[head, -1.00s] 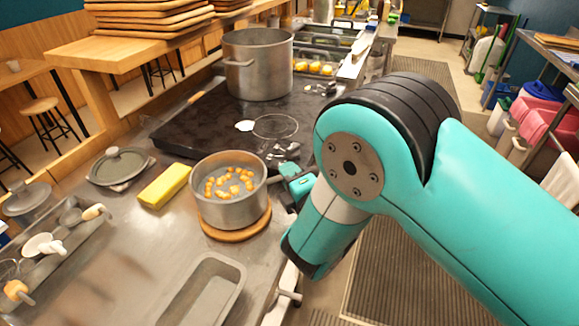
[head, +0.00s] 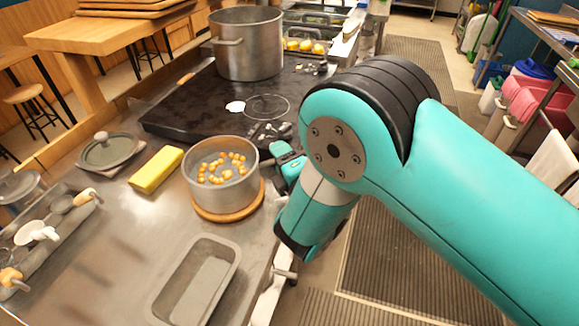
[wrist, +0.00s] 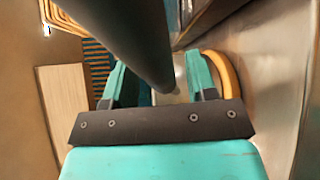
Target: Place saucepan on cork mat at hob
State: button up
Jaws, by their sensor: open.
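The grey saucepan (head: 220,190), with several orange pieces in it, sits upright on the round cork mat (head: 228,214) beside the dark hob. Some mat shows at the pan's front and right. My gripper (head: 288,160) is at the pan's right side, partly hidden by my arm. In the wrist view my gripper (wrist: 157,72) is open, its teal fingers apart on either side of a dark bar, which looks like the pan's handle (wrist: 125,35). I cannot tell if they touch it. A curved tan edge, likely the mat (wrist: 227,75), lies beside the right finger.
The black hob (head: 195,115) carries a large pot (head: 247,45). A yellow block (head: 156,170) and a lid (head: 108,150) lie left of the pan. An empty grey tin (head: 197,282) is in front. A utensil tray (head: 50,245) stands at the left.

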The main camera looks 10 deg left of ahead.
jog(key=b+v, duration=0.1)
jog(key=b, duration=0.1)
jog(key=b+v, duration=0.2)
jog(key=b, duration=0.1)
jog(key=shift+s+f, duration=0.2)
jog(key=shift+f, duration=0.15)
jog(key=r+b+v, duration=0.1)
jog(key=b+v, duration=0.8)
jog(key=b, duration=0.3)
jog(key=w+d+m+t+h, duration=0.1)
jog(key=w+d+m+h, duration=0.6)
jog(key=d+m, duration=0.45)
jog(key=s+d+f+m+g+h, duration=0.3)
jog(key=d+m+g+h, duration=0.1)
jog(key=d+m, duration=0.35)
jog(key=s+r+g+y, duration=0.2)
jog(key=s+g, duration=0.3)
jog(key=s, duration=0.4)
jog(key=s+r+m+g+y, duration=0.1)
jog(key=s+g, duration=0.4)
jog(key=s, duration=0.5)
jog(key=shift+s+a+r+m+g+y, duration=0.25)
jog(key=shift+r+y, duration=0.35)
jog(key=shift+r, duration=0.3)
